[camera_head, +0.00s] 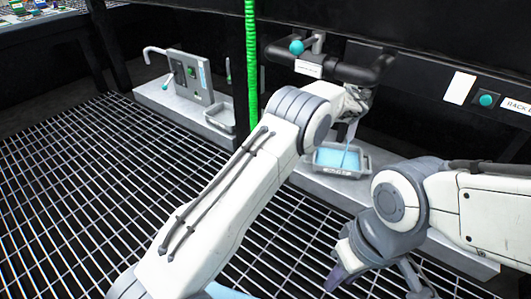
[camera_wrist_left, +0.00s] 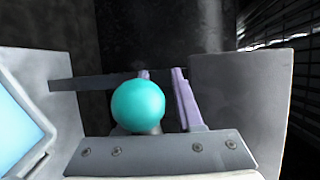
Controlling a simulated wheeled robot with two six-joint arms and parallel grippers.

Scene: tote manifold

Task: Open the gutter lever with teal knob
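A teal ball knob (camera_head: 297,47) on a short grey lever stands by the black pipe at the top centre of the head view. My left arm reaches to the pipe's right end, and its gripper is mostly hidden there. In the left wrist view a teal ball (camera_wrist_left: 138,104) on a grey stem sits close by my left gripper (camera_wrist_left: 164,84). The ball covers part of the left finger. The fingertips show a gap, and I cannot tell if they touch the ball. I cannot tell which knob this is. My right gripper (camera_head: 374,278) is open and empty at the bottom.
A grey tray (camera_head: 362,170) with blue liquid stands below the pipe; a pale blue streak runs down to it. Another teal knob (camera_head: 487,99) is on the right wall. A grey panel (camera_head: 190,77) stands at left. A green post (camera_head: 251,60) rises behind my left arm.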

